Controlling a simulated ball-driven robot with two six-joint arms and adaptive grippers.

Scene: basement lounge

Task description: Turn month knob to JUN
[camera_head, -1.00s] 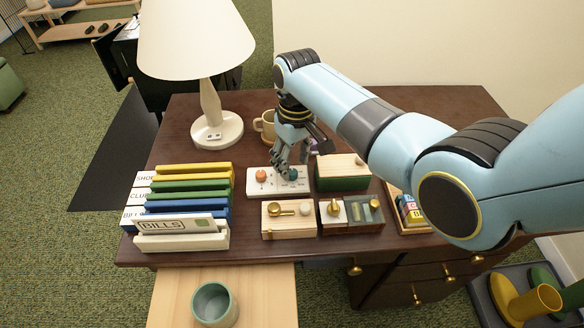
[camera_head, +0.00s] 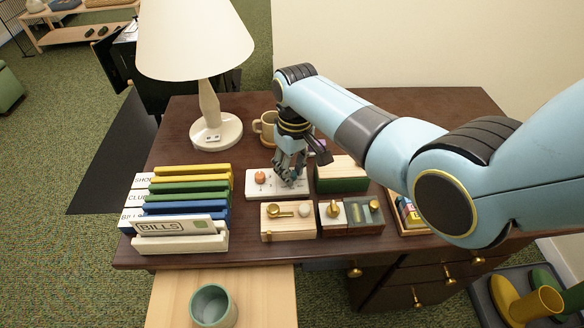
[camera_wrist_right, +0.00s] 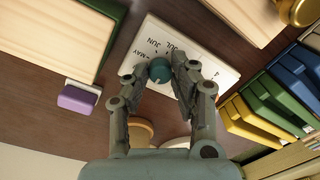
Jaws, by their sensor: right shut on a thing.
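The white dial panel (camera_head: 262,189) lies on the dark desk and carries an orange knob (camera_head: 260,177) and a teal knob. My right gripper (camera_head: 290,178) points down over the panel's right part and hides most of the teal knob in the head view. In the right wrist view the teal knob (camera_wrist_right: 160,70) sits between the two fingers of my right gripper (camera_wrist_right: 159,74), which is shut on it. The printed labels MAY, JUN and JUL show around the knob. I cannot tell clearly which label its mark points to. My left gripper is out of view.
A green box with a wooden lid (camera_head: 341,180) stands close right of the panel. A mug (camera_head: 265,128) and a lamp (camera_head: 217,130) stand behind. Wooden boxes with brass parts (camera_head: 289,230) lie in front. Coloured files (camera_head: 190,198) stand at left. A purple block (camera_wrist_right: 77,98) is nearby.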

